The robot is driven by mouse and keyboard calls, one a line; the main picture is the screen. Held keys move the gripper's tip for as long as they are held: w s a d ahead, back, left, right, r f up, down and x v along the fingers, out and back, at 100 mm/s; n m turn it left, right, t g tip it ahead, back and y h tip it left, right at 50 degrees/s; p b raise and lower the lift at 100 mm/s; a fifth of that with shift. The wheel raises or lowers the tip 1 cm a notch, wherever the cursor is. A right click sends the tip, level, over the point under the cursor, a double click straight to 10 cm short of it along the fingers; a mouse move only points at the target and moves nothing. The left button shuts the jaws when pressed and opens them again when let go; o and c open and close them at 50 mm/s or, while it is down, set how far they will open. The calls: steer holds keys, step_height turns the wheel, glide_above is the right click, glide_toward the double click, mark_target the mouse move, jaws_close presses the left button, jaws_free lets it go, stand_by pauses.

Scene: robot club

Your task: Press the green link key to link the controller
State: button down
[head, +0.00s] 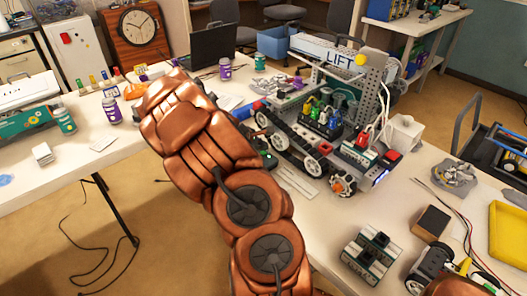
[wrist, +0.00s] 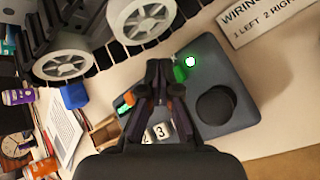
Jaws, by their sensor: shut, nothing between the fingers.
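The controller (wrist: 238,80) is a dark grey slab with rounded corners in the wrist view, lying on the table. It bears a green key (wrist: 180,74), a bright green-white light (wrist: 190,61) and a round black pad (wrist: 214,104). White keys marked 2 and 3 (wrist: 160,131) show between my fingers. My gripper (wrist: 159,68) is shut and empty, its tips right beside the green key. I cannot tell whether they touch it. In the head view the controller (head: 268,160) is mostly hidden behind my arm, and my gripper does not show.
Large grey-white wheels (wrist: 148,18) of the LIFT machine (head: 325,110) stand close by the controller. A wiring label (wrist: 265,20) lies by its far edge. A blue block (wrist: 74,95) sits left of my gripper. The table's front edge (head: 330,265) is near.

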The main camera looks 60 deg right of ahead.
steer(key=shift+r, duration=0.2)
steer(key=shift+r+p, duration=1.65)
steer(key=shift+r, duration=0.75)
